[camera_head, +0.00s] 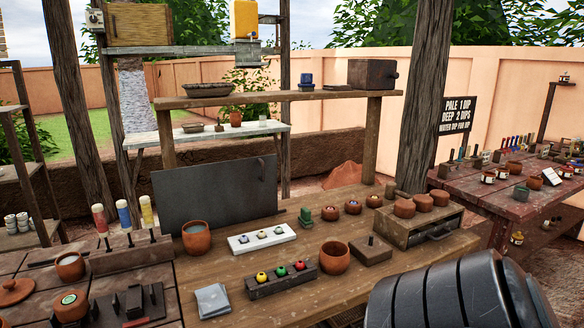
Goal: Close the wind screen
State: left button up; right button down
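The wind screen appears to be a flat dark grey panel (215,195) standing upright at the back left of the wooden workbench (340,285). A thin dark vertical handle shows near its right edge. A dark rail runs along the bench at its lower right. I cannot tell from this view how the panel is mounted. Neither of my grippers is in view. A black ribbed part of my arm covers the lower right corner and hides the bench's front right.
Before the panel stand a clay pot (196,240), a white tray (261,239) and a dark block with coloured balls (280,280). A clay cup (334,259) and a drawer box (418,228) stand to the right. A shelf (272,98) rises behind.

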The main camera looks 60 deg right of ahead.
aim_at(228, 192)
jog(key=k+l, duration=0.2)
jog(key=l, duration=0.2)
jog(key=k+l+u, duration=0.1)
jog(key=k+l, duration=0.15)
jog(key=l, duration=0.2)
jog(key=k+l, duration=0.2)
jog(key=l, duration=0.2)
jog(key=k+l, duration=0.25)
jog(key=l, duration=0.15)
jog(key=u, duration=0.05)
